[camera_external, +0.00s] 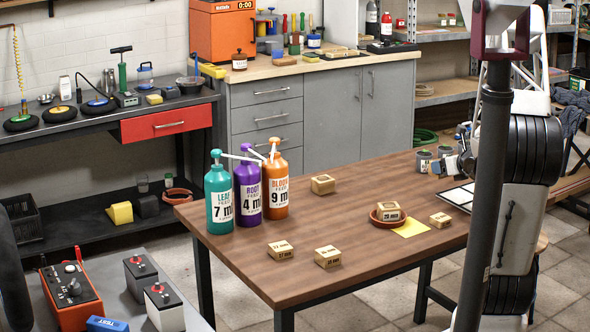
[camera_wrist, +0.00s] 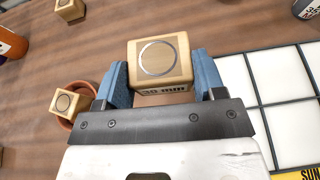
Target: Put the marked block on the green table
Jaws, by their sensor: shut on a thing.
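Other wooden blocks stand on this table: one at the back (camera_external: 322,184), two in front (camera_external: 281,251) (camera_external: 327,257), one at right (camera_external: 440,220). Another (camera_external: 388,209) sits in a terracotta saucer (camera_external: 374,218). I see no clearly green table.
Teal (camera_external: 219,205), purple (camera_external: 247,195) and orange (camera_external: 276,185) pump bottles stand at the brown table's (camera_external: 300,285) left end. A yellow note (camera_external: 411,228) lies beside the saucer. A white tiled panel (camera_wrist: 285,80) is right of my gripper. The dark pole (camera_external: 484,200) blocks part of the view.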

